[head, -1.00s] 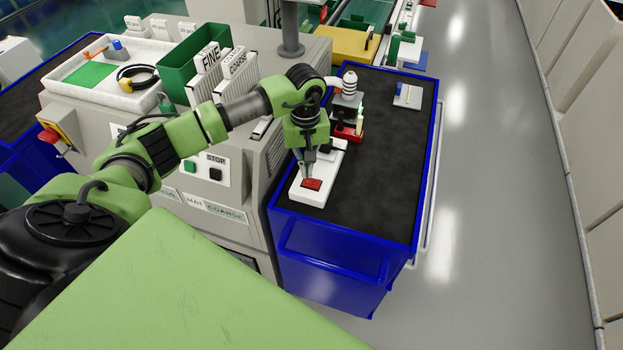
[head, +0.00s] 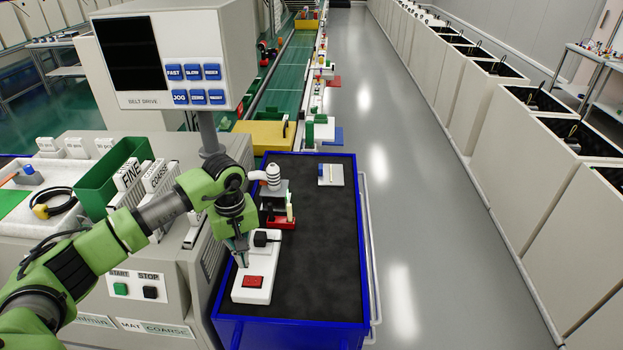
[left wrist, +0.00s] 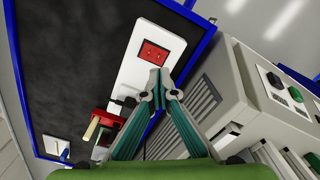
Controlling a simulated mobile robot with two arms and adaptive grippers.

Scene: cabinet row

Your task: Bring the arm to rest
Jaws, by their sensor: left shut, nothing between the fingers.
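My left arm comes in from the left in the head view, and its gripper (head: 243,263) points down beside the white power strip (head: 258,262). The fingers are shut and hold nothing. The strip lies on the dark top of the blue cart, with a red switch (head: 252,282) at its near end and a black plug (head: 265,238) at its far end. In the left wrist view the closed fingertips (left wrist: 158,82) show in front of the strip, just short of the red switch (left wrist: 152,54). They look slightly apart from the switch. My right gripper is not in view.
The blue cart (head: 287,335) stands against a grey machine with START and STOP buttons (head: 134,291) and a BELT DRIVE screen (head: 170,60) above. A white-capped bottle (head: 273,176) and a red-based device (head: 281,222) stand beyond the strip. The cart's right half is mostly clear.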

